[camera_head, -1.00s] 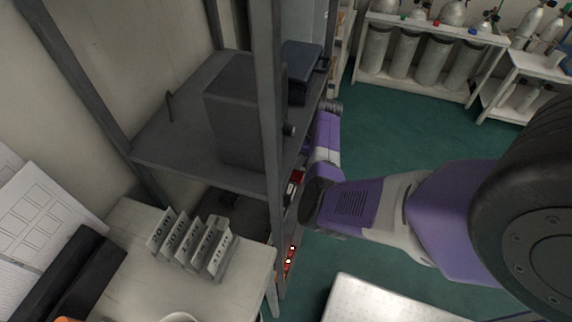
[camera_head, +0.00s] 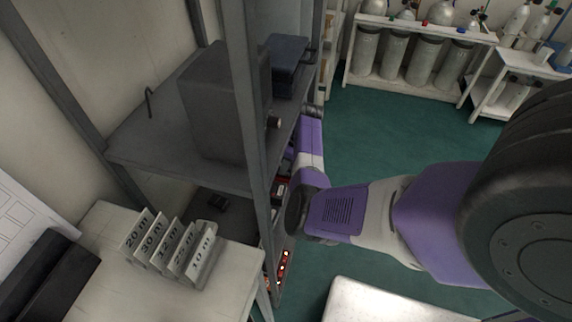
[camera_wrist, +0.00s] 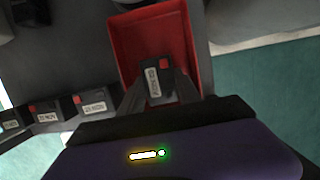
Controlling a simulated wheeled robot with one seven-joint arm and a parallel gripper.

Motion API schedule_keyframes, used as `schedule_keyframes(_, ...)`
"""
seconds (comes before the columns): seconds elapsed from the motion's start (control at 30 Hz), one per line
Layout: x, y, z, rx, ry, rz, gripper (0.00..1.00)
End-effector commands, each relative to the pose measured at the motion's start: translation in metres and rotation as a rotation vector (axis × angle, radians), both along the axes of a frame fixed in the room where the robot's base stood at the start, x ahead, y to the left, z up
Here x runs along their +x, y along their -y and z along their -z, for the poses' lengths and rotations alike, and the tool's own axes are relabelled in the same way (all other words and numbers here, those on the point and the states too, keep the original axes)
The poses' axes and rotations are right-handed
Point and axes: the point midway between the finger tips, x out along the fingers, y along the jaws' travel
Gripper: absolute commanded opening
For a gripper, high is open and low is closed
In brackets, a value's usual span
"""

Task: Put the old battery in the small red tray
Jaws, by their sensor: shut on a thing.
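In the wrist view my gripper (camera_wrist: 156,88) is shut on a dark battery (camera_wrist: 158,72) with a white date label, too blurred to read surely. The small red tray (camera_wrist: 125,45) lies beyond the fingers, with its walls on both sides of the battery in the picture. The battery overlaps the tray's near part; I cannot tell whether it touches the floor of the tray or hangs above it. In the head view my gripper is hidden behind the shelf post.
Several dark batteries (camera_wrist: 92,103) with red corners and white labels stand in a row left of the tray. In the head view, a grey rack (camera_head: 130,140) holds a dark box (camera_head: 220,105), and its post (camera_head: 243,90) stands close to my arm. Depth tags (camera_head: 170,245) stand on the white table.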

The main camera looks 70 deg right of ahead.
Motion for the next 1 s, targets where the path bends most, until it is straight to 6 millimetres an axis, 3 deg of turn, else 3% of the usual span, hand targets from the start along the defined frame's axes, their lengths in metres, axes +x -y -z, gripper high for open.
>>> schedule_keyframes(0.1,0.000,0.000,0.003,0.000,0.001,0.000,0.00)
schedule_keyframes(0.13,0.000,0.000,0.004,0.001,0.000,0.000,0.42)
schedule_keyframes(0.23,0.000,0.000,0.003,0.001,0.000,0.000,0.61)
schedule_keyframes(0.63,0.000,0.000,-0.002,-0.001,0.000,0.000,0.61)
schedule_keyframes(0.77,-0.004,0.001,-0.018,-0.003,0.000,0.001,0.61)
schedule_keyframes(0.93,-0.014,0.002,-0.053,-0.004,0.001,0.001,0.61)
schedule_keyframes(1.0,-0.033,0.003,-0.048,0.000,-0.003,0.005,0.61)
